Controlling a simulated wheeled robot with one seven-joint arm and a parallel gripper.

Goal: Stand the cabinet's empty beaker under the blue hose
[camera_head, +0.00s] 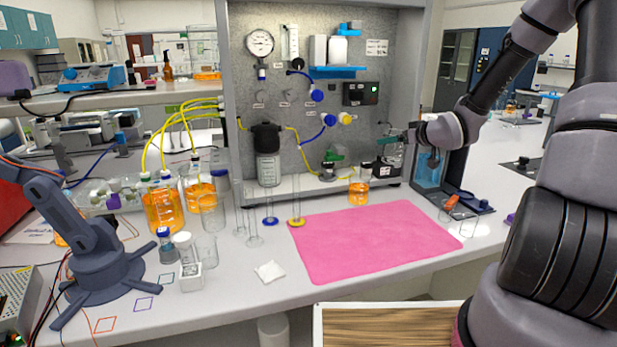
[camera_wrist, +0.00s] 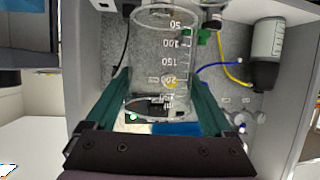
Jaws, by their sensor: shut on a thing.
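My gripper (camera_head: 392,140) is shut on a clear, empty glass beaker (camera_wrist: 163,65) with white markings. In the head view the beaker (camera_head: 393,156) is at the right end of the grey rig, in front of its back panel. The wrist view shows it between my two green fingers, inverted in that picture. A blue hose (camera_head: 312,136) runs on the rig's panel, left of my gripper; it also shows in the wrist view (camera_wrist: 230,68). I cannot tell whether the beaker touches the dark block (camera_head: 383,170) below it.
An orange-filled beaker (camera_head: 359,191) stands at the rig's front, by the pink mat (camera_head: 375,240). Tall glass cylinders (camera_head: 296,205) and orange bottles (camera_head: 163,208) stand left. A blue-lit open cabinet (camera_head: 432,170) stands right. The mat is clear.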

